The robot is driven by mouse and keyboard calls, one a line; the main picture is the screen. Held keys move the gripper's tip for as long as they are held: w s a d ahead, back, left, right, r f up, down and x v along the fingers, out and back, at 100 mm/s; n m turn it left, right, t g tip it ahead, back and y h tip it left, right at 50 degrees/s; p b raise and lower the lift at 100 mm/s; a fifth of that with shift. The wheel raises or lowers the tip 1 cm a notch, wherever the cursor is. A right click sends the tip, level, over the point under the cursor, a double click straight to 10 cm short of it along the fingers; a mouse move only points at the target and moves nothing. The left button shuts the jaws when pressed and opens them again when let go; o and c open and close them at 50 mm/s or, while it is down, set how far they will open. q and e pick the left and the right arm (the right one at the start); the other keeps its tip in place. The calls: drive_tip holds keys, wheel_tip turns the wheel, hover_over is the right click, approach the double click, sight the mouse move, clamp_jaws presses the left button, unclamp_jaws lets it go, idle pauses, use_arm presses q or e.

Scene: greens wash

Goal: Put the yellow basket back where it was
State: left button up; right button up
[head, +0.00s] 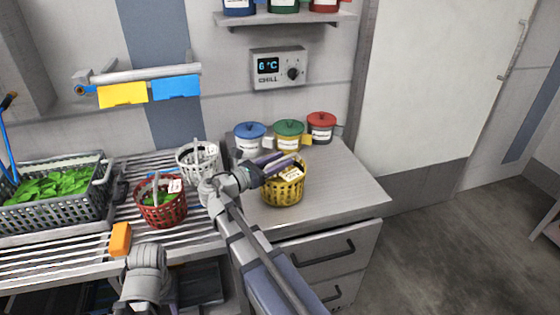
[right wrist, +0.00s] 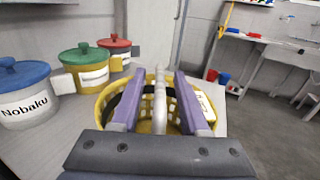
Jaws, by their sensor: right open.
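The yellow basket (head: 284,192) stands upright on the grey counter, right of the slatted rack, with a white label on its rim. In the right wrist view the basket (right wrist: 146,126) lies below my fingers. My right gripper (head: 284,163) is over the basket's top. Its two purple fingers (right wrist: 158,90) are apart, one on each side of the basket's pale upright handle (right wrist: 160,95); I cannot tell whether they touch it. A grey link of mine shows at the bottom left of the head view, but the left gripper does not.
A red basket (head: 160,209) with greens and a white basket (head: 197,160) stand on the slatted rack (head: 80,263), near a grey crate (head: 52,213) of leaves. Blue (head: 249,138), green (head: 289,133) and red (head: 321,127) lidded pots stand behind the yellow basket. The counter's right is clear.

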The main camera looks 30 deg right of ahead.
drive_tip(key=shift+r, duration=0.25)
drive_tip(key=s+a, duration=0.2)
drive_tip(key=a, duration=1)
drive_tip(key=shift+f, duration=0.15)
